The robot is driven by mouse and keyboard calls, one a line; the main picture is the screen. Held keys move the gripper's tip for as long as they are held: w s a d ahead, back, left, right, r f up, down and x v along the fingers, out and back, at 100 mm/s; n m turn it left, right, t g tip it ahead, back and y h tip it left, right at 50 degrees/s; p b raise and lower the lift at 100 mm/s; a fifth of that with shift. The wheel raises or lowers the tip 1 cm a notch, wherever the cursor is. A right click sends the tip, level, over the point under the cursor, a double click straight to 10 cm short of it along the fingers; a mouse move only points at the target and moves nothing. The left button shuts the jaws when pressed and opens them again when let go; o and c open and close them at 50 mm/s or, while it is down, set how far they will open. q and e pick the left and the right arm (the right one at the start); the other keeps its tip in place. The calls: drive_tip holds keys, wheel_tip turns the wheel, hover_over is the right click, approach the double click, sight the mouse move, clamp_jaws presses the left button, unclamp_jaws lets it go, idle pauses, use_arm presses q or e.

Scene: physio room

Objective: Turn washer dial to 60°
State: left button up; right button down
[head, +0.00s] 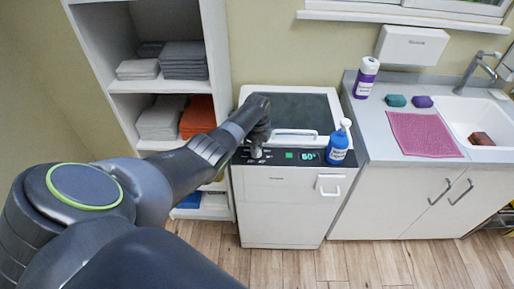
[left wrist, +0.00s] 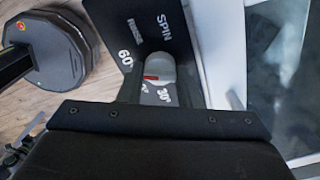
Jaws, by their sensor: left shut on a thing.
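The white washer (head: 284,208) stands in the middle of the head view, with a dark control panel (head: 290,157) along its top front edge. I cannot tell exactly which label the mark meets. My right gripper is not in view.
Shelves with folded towels (head: 185,58) are to the left. A counter with a pink cloth (head: 424,135), a purple bottle (head: 366,78) and a sink (head: 474,117) is to the right. The floor before the washer is clear.

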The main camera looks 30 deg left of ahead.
use_arm(q)
drive_tip(key=o, duration=1)
drive_tip(key=shift+c, duration=0.2)
drive_tip(key=shift+r, duration=0.45)
wheel_tip(320, 180, up, 16)
drive_tip(key=b, duration=0.1)
drive_tip(key=shift+r, duration=0.25)
drive_tip(key=shift+f, duration=0.1)
